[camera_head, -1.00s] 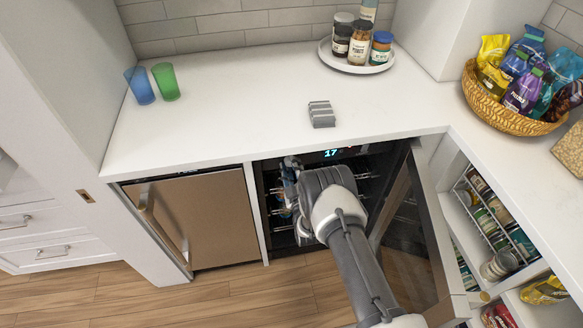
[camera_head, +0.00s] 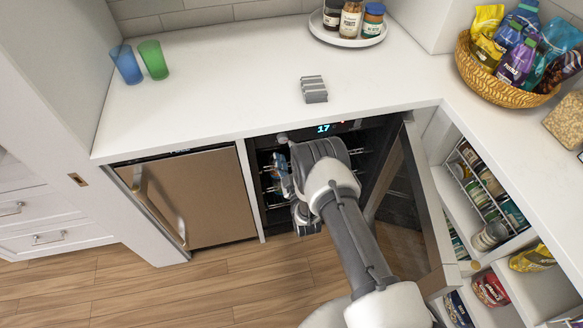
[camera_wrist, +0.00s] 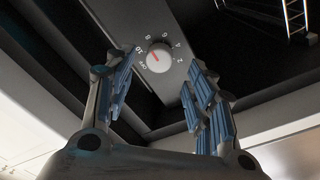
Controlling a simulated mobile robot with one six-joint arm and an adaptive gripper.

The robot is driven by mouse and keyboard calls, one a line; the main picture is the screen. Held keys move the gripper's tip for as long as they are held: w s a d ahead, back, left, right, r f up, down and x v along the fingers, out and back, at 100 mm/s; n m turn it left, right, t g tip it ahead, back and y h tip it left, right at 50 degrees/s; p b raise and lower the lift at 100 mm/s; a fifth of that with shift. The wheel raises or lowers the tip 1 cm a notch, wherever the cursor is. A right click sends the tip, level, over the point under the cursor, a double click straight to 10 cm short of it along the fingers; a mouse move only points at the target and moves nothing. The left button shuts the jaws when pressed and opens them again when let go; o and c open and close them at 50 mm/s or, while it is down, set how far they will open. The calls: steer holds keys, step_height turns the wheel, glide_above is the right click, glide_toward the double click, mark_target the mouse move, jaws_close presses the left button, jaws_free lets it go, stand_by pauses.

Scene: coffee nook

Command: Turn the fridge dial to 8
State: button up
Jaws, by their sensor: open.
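The fridge dial (camera_wrist: 160,58) is a round white knob on a grey panel in the wrist view. Its red mark points left, roughly toward the 10. Printed numbers and an OFF mark ring it. My gripper (camera_wrist: 158,64) is open, with one blue-padded finger on each side of the dial in the picture. I cannot tell how far the fingertips are from the knob; no contact shows. In the head view my arm reaches into the open glass-door fridge (camera_head: 272,190) and hides the dial.
The fridge's glass door (camera_head: 418,215) stands open to the right of my arm. A lit display (camera_head: 323,128) reads 17. A closed brown-fronted appliance (camera_head: 195,200) is at left. The white counter (camera_head: 215,95) lies above, with a grey object (camera_head: 314,90) on it.

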steer(key=v, duration=0.7)
steer(key=shift+s+f, duration=0.1)
steer(key=shift+s, duration=0.05)
